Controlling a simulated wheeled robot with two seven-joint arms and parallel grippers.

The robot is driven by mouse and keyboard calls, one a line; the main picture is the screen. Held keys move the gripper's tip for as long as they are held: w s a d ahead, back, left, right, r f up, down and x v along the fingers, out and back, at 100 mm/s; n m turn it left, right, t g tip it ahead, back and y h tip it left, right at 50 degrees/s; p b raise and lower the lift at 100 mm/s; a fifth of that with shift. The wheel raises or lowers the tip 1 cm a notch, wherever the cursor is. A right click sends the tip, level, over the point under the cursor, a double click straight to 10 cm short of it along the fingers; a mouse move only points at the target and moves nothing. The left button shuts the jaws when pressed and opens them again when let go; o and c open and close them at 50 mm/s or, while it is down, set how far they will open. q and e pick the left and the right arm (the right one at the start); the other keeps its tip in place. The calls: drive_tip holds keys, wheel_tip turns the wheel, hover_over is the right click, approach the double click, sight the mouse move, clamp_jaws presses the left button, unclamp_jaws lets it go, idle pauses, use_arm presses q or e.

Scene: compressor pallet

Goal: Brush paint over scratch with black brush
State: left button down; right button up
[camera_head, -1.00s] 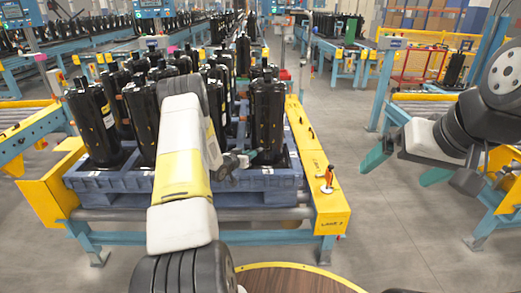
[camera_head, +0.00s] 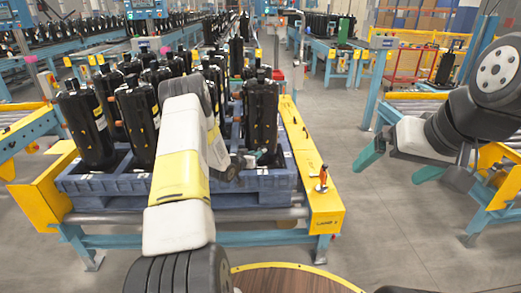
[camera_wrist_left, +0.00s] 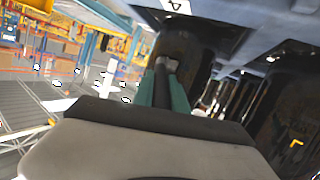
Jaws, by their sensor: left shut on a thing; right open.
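A black cylindrical compressor (camera_head: 260,112) stands upright at the front right corner of the blue pallet (camera_head: 180,183). My left arm reaches over the pallet's front edge. My left gripper (camera_head: 258,158) is low at this compressor's front, its teal fingers close together on a small thing, likely the brush, mostly hidden. In the left wrist view the teal fingers (camera_wrist_left: 164,88) have a small pale grey piece (camera_wrist_left: 168,64) between their tips, against a dark body. I cannot tell whether it touches the compressor. No scratch can be made out. My right gripper (camera_head: 398,168) is open and empty, well to the right.
Several other black compressors (camera_head: 138,122) crowd the pallet on the left and behind. The floor (camera_head: 370,225) right of the rail is clear.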

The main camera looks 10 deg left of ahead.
use_arm(q)
drive_tip(key=a, duration=0.1)
drive_tip(key=s+a, duration=0.1)
drive_tip(key=a, duration=0.1)
drive_tip(key=a+r, duration=0.1)
drive_tip(key=shift+s+a, duration=0.2)
drive_tip(key=shift+a, duration=0.15)
idle(3.1)
drive_tip(key=s+d, duration=0.1)
drive_tip(key=s, duration=0.4)
drive_tip(key=shift+s+d, duration=0.35)
drive_tip(key=shift+s, duration=0.05)
drive_tip(key=shift+s, duration=0.1)
drive_tip(key=s, duration=0.2)
drive_tip(key=shift+s+d, duration=0.35)
drive_tip(key=shift+d, duration=0.05)
